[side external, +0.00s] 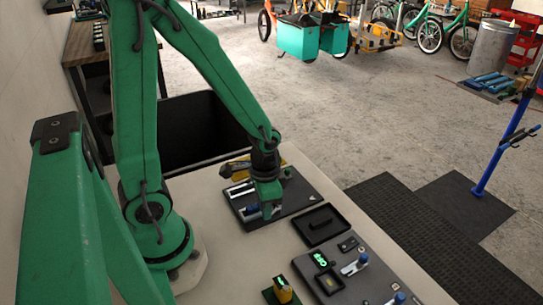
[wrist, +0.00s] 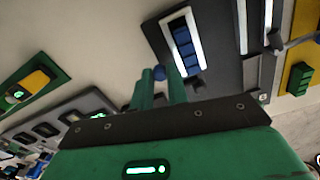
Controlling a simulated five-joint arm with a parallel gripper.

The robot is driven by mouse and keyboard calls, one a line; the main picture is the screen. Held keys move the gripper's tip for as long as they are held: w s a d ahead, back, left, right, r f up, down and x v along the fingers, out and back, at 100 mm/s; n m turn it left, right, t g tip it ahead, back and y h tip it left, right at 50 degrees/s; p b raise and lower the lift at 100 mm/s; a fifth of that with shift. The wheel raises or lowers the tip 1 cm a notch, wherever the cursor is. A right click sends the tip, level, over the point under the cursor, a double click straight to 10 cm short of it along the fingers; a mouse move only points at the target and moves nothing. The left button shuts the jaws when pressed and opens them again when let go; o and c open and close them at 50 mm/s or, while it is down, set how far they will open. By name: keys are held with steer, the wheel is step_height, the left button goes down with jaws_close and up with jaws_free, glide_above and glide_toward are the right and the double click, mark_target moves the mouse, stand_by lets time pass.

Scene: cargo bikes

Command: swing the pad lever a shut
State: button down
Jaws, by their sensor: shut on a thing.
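A dark panel (side external: 303,195) lies on the pale bench under my gripper (side external: 266,210). In the wrist view it bears a white-framed slot (wrist: 200,42) with a row of blue pads (wrist: 184,44). My gripper's two green fingers (wrist: 160,78) reach to the panel's near edge beside that slot. In the side view a blue bit of the knob (side external: 252,208) shows at the fingertips. The lever's arm is mostly hidden, so its angle cannot be told.
A black tray (side external: 320,225) sits right of the panel. A grey panel with blue-topped levers (side external: 355,266) is nearer the front, beside a green block with a yellow piece (side external: 283,291). A black bin (side external: 190,128) stands behind the bench.

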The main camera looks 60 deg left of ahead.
steer(key=c, duration=1.4)
jaws_free()
steer(key=shift+o, duration=0.2)
steer(key=shift+r, duration=0.2)
steer(key=shift+r, duration=3.75)
steer(key=shift+r, duration=0.1)
step_height(320, 180, up, 13)
steer(key=s+n+t, duration=0.2)
steer(key=t, duration=0.3)
steer(key=shift+s+d+t, duration=0.15)
steer(key=shift+s+t, duration=0.1)
steer(key=shift+t, duration=0.05)
